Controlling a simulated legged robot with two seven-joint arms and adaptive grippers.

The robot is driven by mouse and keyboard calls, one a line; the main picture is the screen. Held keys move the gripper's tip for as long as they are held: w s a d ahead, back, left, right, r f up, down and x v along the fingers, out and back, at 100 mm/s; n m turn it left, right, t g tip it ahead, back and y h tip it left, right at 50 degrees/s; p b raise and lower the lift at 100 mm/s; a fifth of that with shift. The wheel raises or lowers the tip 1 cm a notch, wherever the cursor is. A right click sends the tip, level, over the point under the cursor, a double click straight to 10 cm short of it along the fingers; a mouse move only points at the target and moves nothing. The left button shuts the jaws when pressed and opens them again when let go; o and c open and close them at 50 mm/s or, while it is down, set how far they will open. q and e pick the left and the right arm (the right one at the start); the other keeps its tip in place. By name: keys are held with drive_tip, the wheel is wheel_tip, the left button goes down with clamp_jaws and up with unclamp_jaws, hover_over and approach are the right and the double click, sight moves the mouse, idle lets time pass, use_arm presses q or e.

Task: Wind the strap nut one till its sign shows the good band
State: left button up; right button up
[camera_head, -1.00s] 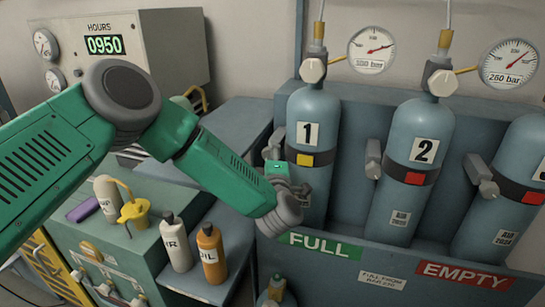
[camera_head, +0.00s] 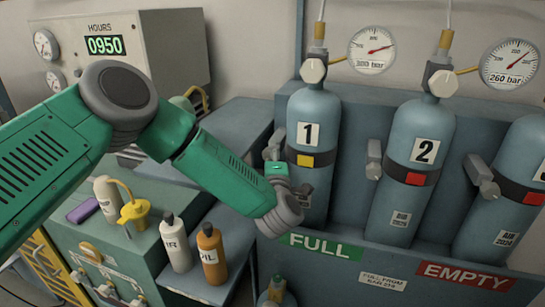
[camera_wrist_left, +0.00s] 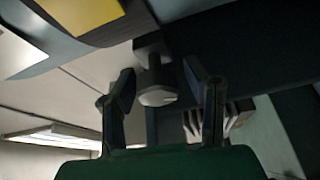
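Cylinder 1 (camera_head: 313,110) stands upright at the left of the rack, with a dark strap (camera_head: 330,157) around it. Its sign (camera_head: 305,160) is yellow; it also shows at the top of the left wrist view (camera_wrist_left: 85,12). The strap nut one (camera_head: 272,149), a grey knob, sits at the cylinder's left, partly hidden by my arm. My left gripper (camera_head: 300,189) is in front of cylinder 1, below the strap. In the left wrist view its two fingers (camera_wrist_left: 160,84) are apart, with the grey nut (camera_wrist_left: 155,95) showing between them; contact cannot be told. My right gripper is not in view.
Cylinders 2 (camera_head: 420,130) and 3 (camera_head: 515,180) stand to the right, with red strap signs and their own nuts. Bottles (camera_head: 175,243) and a yellow oil can (camera_head: 134,212) stand below my left arm. Gauges (camera_head: 371,50) hang behind.

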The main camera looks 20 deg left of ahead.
use_arm(q)
drive_tip(key=shift+s+d, duration=0.1)
drive_tip(key=shift+s, duration=0.1)
drive_tip(key=v, duration=1.1)
drive_tip(key=shift+s, duration=0.25)
drive_tip(key=shift+d+f, duration=0.1)
